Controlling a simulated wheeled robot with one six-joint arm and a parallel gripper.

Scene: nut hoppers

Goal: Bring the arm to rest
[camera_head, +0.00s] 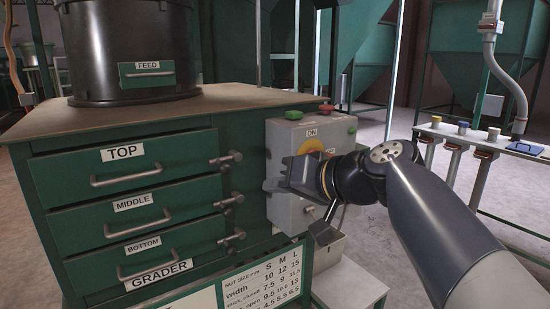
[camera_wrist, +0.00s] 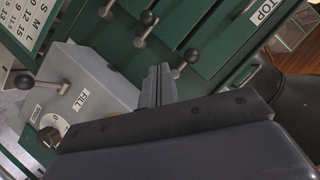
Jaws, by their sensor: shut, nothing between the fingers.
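My arm reaches in from the right in the head view. My gripper (camera_head: 303,174) is in front of the grey control box (camera_head: 281,140) on the right side of the grader cabinet and hides part of it. In the wrist view my gripper (camera_wrist: 158,80) shows its fingers together, with nothing between them. I cannot tell whether the fingertips touch anything. A grey box with a FILL label (camera_wrist: 85,90) and a dial lies left of the fingers there. Black-knobbed levers (camera_wrist: 148,20) on the green cabinet front are close beyond them.
The green grader cabinet (camera_head: 135,152) has TOP, MIDDLE and BOTTOM drawers, all looking shut. A black feed drum (camera_head: 130,40) stands on it. A size chart (camera_head: 262,285) is low in front. A rack with coloured knobs (camera_head: 463,128) stands right. Green hoppers (camera_head: 480,50) are behind.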

